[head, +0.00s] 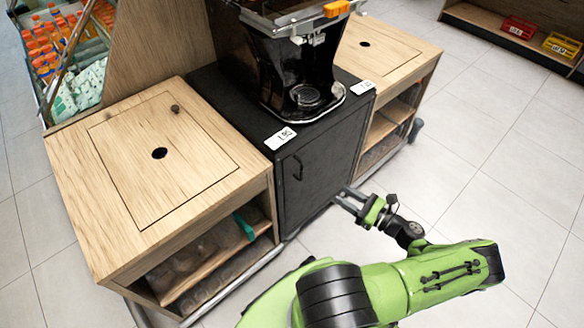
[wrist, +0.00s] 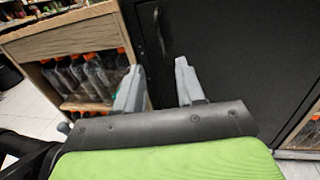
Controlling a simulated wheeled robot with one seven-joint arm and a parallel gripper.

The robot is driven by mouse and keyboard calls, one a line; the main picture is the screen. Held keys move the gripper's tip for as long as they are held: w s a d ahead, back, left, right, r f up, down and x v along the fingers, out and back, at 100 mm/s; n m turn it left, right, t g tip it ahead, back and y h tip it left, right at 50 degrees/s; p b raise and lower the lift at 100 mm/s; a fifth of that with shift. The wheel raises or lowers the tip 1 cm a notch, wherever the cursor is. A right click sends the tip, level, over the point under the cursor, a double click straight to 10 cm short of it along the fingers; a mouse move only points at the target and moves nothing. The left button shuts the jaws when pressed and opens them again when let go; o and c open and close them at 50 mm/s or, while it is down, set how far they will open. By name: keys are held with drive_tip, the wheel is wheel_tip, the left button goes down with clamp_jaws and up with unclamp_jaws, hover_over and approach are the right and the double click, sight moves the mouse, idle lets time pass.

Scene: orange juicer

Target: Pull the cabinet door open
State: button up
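The black cabinet door (head: 318,172) is in the middle of the head view, under the juicer, and looks shut. Its dark handle (head: 297,168) is a vertical bar near the door's left edge. In the wrist view the door (wrist: 245,60) fills the right side and the handle (wrist: 160,32) stands upright at the top middle. My gripper (head: 345,200) is in front of the door, to the right of and lower than the handle. In the wrist view my gripper's fingers (wrist: 157,82) are apart with nothing between them. The handle lies beyond the fingertips, not touched.
A black juicer (head: 300,70) stands on the cabinet. Wooden shelf units flank it, left (head: 160,160) and right (head: 385,60). The left shelf holds bottles (wrist: 85,78). Open tiled floor (head: 480,150) lies to the right.

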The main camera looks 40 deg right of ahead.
drive_tip(key=b+x, duration=0.2)
drive_tip(key=x, duration=1.3)
drive_tip(key=shift+w, duration=0.2)
drive_tip(key=shift+a, duration=0.1)
clamp_jaws()
